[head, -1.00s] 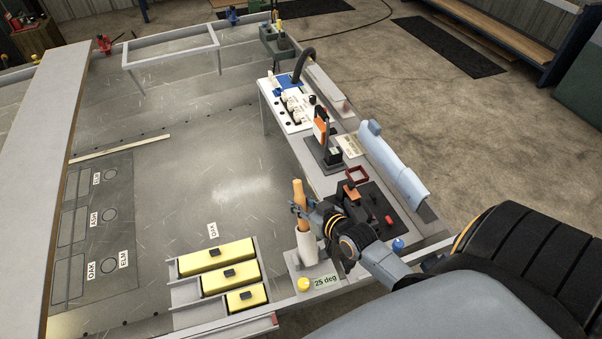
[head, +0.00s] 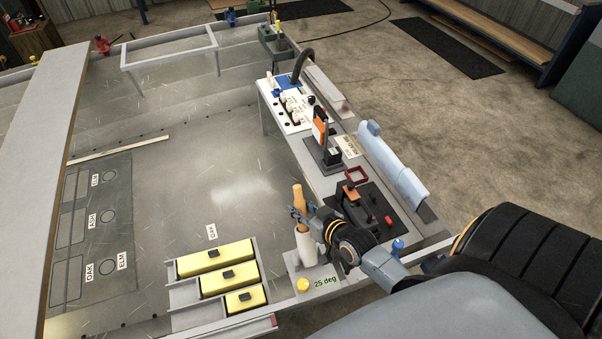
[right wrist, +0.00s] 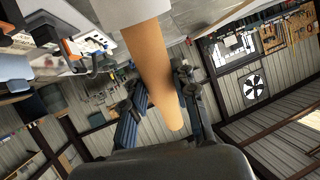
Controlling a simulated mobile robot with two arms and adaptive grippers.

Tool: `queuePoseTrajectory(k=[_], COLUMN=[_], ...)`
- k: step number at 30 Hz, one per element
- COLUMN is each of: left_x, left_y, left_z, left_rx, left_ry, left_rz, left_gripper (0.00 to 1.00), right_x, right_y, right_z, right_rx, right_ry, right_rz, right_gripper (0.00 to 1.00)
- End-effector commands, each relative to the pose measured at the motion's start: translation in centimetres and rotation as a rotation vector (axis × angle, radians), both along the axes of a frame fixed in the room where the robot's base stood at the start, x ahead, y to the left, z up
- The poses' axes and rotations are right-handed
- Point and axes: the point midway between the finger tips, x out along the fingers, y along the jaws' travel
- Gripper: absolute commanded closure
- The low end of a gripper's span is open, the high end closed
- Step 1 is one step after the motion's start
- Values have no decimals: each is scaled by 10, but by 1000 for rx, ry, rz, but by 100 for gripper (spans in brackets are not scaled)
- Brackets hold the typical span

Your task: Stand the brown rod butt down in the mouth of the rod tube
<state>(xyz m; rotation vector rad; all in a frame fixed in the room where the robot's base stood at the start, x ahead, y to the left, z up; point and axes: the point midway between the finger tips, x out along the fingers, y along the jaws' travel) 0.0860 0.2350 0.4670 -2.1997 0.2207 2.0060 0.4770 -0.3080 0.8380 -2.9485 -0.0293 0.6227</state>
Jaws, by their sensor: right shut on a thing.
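The brown rod (head: 299,196) stands nearly upright, tilted slightly, above the white rod tube (head: 307,248). My right gripper (head: 301,214) is shut on the rod just over the tube's mouth. In the right wrist view the rod (right wrist: 152,62) runs between the fingers (right wrist: 160,98), and its far end meets the rim of the white tube (right wrist: 138,10). The butt is hidden there, apparently inside the mouth; how deep I cannot tell. My left gripper is out of view.
A yellow knob (head: 303,285) and a "25 deg" label (head: 325,282) sit by the tube's base. Yellow blocks (head: 216,257) in a grey rack stand to the left. A black fixture (head: 360,200) lies close behind my gripper.

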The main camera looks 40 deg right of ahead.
Motion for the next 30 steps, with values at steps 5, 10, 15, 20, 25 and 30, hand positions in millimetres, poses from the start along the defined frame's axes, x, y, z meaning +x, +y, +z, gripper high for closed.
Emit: queuePoseTrajectory(k=[5, 10, 15, 20, 25, 30], left_x=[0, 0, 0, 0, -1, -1], left_y=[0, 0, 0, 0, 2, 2], left_z=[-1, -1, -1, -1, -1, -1], left_rx=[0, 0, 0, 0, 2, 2], left_ry=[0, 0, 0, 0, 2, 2], left_rz=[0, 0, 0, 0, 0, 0], left_gripper=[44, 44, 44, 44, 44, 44], right_x=[0, 0, 0, 0, -1, -15], right_y=[0, 0, 0, 0, 0, 0], right_z=[-1, -1, -1, -1, -1, 3], right_rx=[0, 0, 0, 0, 0, 0], right_ry=[-2, -2, -2, -1, 1, 2], right_rz=[0, 0, 0, 0, 0, 0], right_gripper=[100, 100, 52, 46, 46, 46])
